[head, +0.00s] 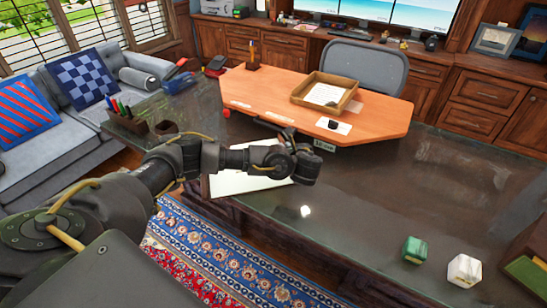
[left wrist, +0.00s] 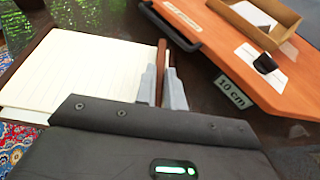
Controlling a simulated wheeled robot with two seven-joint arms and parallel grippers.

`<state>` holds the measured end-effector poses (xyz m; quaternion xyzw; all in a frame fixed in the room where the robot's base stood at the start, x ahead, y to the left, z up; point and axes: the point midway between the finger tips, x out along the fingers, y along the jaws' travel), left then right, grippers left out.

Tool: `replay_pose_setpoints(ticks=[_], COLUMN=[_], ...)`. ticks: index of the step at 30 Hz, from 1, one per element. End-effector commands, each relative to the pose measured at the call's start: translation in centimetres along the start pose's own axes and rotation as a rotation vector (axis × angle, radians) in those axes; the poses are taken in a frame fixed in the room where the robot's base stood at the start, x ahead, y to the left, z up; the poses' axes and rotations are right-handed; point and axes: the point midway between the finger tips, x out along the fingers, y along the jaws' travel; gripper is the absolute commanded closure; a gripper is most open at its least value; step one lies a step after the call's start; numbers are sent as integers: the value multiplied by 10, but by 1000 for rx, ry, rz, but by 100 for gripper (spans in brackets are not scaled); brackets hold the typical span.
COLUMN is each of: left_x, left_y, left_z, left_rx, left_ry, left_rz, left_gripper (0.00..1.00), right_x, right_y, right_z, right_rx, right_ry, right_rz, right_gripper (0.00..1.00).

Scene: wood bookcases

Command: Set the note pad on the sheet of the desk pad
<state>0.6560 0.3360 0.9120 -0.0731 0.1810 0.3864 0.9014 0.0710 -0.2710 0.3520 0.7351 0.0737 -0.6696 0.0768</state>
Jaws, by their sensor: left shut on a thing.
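The desk pad's pale, faintly lined sheet (head: 232,184) lies on the dark desk, partly covered by my left arm. In the left wrist view the sheet (left wrist: 85,65) fills the left side. My left gripper (left wrist: 163,88) is shut on a thin brown thing with a pale strip along it, seen nearly edge-on. It appears to be the note pad (left wrist: 161,58), close to the sheet's right edge. I cannot tell if it touches the sheet. In the head view the left hand (head: 300,165) is over the sheet's right end, and the fingertips are hard to make out. My right gripper is not in view.
An orange wooden board (head: 270,93) marked "10 cm" stands just behind the sheet, bearing a wooden tray (head: 345,103). A pen holder (head: 125,123) is at left. A green box (head: 414,250) and a white block (head: 464,271) are at right. The desk's right middle is clear.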

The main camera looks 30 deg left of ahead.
Motion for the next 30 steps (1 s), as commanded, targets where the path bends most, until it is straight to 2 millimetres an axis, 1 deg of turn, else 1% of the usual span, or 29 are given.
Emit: replay_pose_setpoints(ticks=[1, 3, 6, 9, 12, 17, 19, 20, 21, 25, 30], left_x=[14, 30, 49, 63, 70, 72, 77, 81, 82, 88, 90], left_y=[4, 6, 8, 10, 11, 11, 12, 13, 12, 12, 12], left_z=[2, -10, -20, -28, -32, -34, -36, -38, -46, -61, -65], left_rx=[1, 4, 2, 0, 1, 0, 1, 1, 4, 3, 0], left_ry=[-3, -2, 0, 0, 1, 1, 0, 0, 2, 1, 0], left_rz=[5, 4, 1, 1, 0, -2, 0, 0, -1, -1, -3], left_gripper=[100, 100, 100, 100, 100, 100, 100, 100, 100, 100, 100], right_x=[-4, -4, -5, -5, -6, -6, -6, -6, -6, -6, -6], right_y=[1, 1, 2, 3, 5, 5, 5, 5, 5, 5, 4], right_z=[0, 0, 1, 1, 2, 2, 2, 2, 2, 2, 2], right_rx=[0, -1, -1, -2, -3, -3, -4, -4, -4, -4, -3], right_ry=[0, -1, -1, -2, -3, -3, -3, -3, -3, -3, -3], right_rz=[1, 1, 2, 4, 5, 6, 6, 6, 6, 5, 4], right_gripper=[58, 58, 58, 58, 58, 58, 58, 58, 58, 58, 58])
